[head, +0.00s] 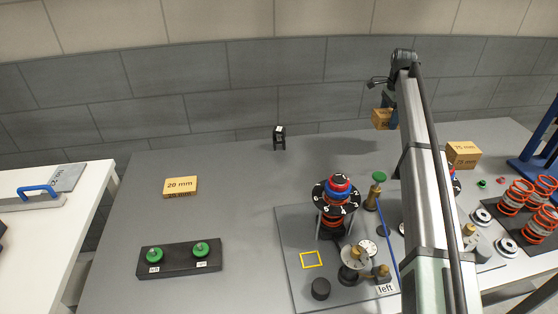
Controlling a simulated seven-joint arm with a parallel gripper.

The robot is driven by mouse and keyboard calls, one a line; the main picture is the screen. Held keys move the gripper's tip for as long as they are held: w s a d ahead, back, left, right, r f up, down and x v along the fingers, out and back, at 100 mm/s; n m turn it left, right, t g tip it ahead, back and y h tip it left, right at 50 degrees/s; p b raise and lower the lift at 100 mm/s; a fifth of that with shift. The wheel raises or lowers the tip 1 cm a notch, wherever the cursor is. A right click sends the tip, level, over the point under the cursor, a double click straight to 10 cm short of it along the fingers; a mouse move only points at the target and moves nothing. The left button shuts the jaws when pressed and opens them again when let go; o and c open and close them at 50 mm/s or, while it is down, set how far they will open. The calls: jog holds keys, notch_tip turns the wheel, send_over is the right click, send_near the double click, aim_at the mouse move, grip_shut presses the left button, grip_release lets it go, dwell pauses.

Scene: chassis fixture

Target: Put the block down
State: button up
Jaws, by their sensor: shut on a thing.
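A wooden block (382,118) is held up above the grey table near its back edge, right of the middle. My gripper (391,113) is shut on this block, and the arm in front hides most of the jaws. The marking on the held block is too small to read surely. A wooden block marked 20 mm (180,187) lies on the table at the left. A wooden block marked 75 mm (463,153) stands on the table at the right, beyond my arm.
The grey table (235,195) is bare at its back middle, apart from a small black stand (279,138). A fixture plate (293,268) with a numbered dial tower (335,196) stands in front. A black tray with green knobs (180,260) is front left. Red springs (515,196) stand at right.

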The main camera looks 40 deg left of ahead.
jog(key=s+a+n, duration=0.1)
jog(key=s+a, duration=0.4)
jog(key=a, duration=0.3)
jog(key=s+a+n, duration=0.1)
jog(key=s+a, duration=0.4)
jog(key=a, duration=0.4)
jog(key=n, duration=0.2)
send_over(238, 182)
jog(key=shift+d+f+m, duration=0.1)
jog(key=shift+f+m, duration=0.65)
jog(key=shift+f, duration=1.7)
jog(key=shift+f+m, duration=0.75)
jog(key=shift+f, duration=1.7)
jog(key=shift+f, duration=0.1)
